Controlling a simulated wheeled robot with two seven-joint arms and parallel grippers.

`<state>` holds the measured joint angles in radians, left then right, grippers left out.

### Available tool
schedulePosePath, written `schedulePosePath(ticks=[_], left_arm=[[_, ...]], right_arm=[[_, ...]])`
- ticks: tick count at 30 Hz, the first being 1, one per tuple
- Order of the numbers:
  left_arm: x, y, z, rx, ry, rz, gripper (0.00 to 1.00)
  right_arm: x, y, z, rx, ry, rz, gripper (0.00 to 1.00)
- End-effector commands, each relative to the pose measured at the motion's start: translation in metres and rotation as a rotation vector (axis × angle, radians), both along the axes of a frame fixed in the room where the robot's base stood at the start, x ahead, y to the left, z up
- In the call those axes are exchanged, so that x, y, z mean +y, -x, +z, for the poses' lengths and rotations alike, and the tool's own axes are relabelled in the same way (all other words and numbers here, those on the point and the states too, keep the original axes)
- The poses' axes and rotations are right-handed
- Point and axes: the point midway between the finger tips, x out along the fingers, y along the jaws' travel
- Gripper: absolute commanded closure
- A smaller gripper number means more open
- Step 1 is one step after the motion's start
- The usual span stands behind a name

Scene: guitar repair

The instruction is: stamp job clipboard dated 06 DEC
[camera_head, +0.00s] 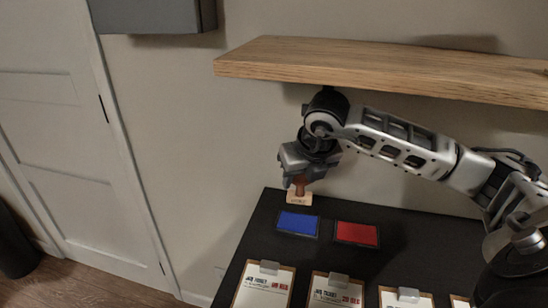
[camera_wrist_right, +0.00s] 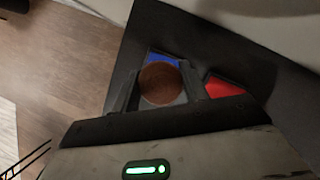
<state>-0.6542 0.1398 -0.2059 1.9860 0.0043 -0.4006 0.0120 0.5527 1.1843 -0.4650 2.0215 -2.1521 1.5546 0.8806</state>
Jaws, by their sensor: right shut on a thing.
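My right gripper (camera_head: 299,180) is shut on the brown handle of a wooden stamp (camera_head: 299,198) at the back left of the black table. In the right wrist view the stamp's round brown top (camera_wrist_right: 161,84) sits between the two fingers. I cannot tell whether the stamp touches the table. A blue ink pad (camera_head: 298,223) lies just in front of the stamp, and a red ink pad (camera_head: 357,233) lies to its right. Several clipboards with job tickets lie along the front, including the leftmost one (camera_head: 265,288) and another (camera_head: 336,291); the dates are too small to read surely. My left gripper is not in view.
A wooden shelf (camera_head: 400,70) juts from the wall above the table and my right arm. A grey box (camera_head: 150,14) hangs on the wall at upper left. The black table (camera_head: 265,240) has bare room around the pads. A white door is at left.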

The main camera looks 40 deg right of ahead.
Motion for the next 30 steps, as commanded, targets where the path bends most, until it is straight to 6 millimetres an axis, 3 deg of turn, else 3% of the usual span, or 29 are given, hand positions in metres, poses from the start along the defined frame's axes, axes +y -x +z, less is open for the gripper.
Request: schedulePosePath(ticks=[8,22,30], left_arm=[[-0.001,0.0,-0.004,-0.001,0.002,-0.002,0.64],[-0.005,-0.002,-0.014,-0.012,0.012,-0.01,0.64],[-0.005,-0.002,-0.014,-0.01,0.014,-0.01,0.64]], right_arm=[[0.0,0.0,-0.01,0.0,0.001,0.002,0.71],[0.0,0.001,-0.056,0.001,0.0,0.002,0.71],[0.0,0.0,-0.06,0.0,0.0,0.003,0.71]])
